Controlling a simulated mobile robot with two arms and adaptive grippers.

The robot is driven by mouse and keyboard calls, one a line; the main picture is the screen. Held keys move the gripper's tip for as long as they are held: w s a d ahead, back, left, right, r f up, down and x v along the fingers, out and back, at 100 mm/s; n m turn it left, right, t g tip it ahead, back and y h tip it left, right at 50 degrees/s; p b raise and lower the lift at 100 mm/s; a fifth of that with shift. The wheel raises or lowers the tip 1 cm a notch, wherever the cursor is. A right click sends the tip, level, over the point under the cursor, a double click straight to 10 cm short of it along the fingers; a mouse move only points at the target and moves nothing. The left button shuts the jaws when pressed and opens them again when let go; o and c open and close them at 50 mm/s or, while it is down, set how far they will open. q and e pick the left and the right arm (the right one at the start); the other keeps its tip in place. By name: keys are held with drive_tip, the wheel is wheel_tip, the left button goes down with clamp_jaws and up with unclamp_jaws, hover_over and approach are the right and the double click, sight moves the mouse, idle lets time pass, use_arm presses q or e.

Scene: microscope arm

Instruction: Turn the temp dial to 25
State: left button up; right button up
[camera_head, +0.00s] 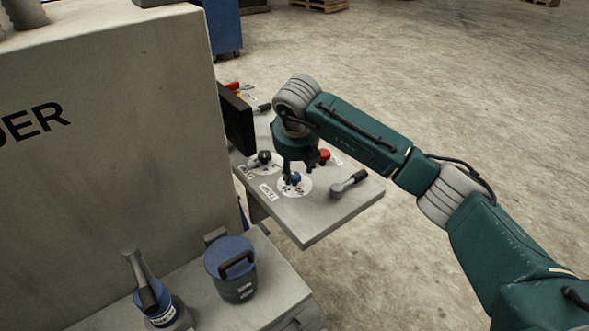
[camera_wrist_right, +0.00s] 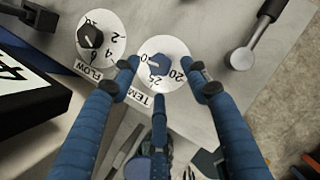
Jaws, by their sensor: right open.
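The temp dial is a small blue knob (camera_head: 295,178) on a white round scale, on the grey panel (camera_head: 318,222). In the right wrist view the blue temp knob (camera_wrist_right: 157,65) sits mid-scale, with 20 and 25 readable and another mark partly hidden. Its pointer seems to face left, away from 25, but I cannot read the exact setting. My right gripper (camera_head: 296,170) is over the dial. In the wrist view its fingers (camera_wrist_right: 160,78) are spread around the scale, open, with a gap to the knob. My left gripper is not in view.
The black flow dial (camera_wrist_right: 91,40) is close to the left finger. A grey lever (camera_head: 349,183) and a red knob (camera_head: 324,155) are on the same panel. A dark screen (camera_head: 236,118) and a tall grey cabinet (camera_head: 110,150) stand left. Open floor lies right.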

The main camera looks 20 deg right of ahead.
sight(295, 175)
drive_tip(key=x, duration=0.4)
drive_tip(key=shift+p, duration=0.3)
drive_tip(key=shift+w, duration=0.1)
drive_tip(key=shift+c, duration=1.3)
drive_tip(key=shift+r, duration=0.1)
drive_tip(key=c, duration=0.8)
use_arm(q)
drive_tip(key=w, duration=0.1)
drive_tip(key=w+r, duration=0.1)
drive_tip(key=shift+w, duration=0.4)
use_arm(e)
drive_tip(key=shift+c, duration=0.2)
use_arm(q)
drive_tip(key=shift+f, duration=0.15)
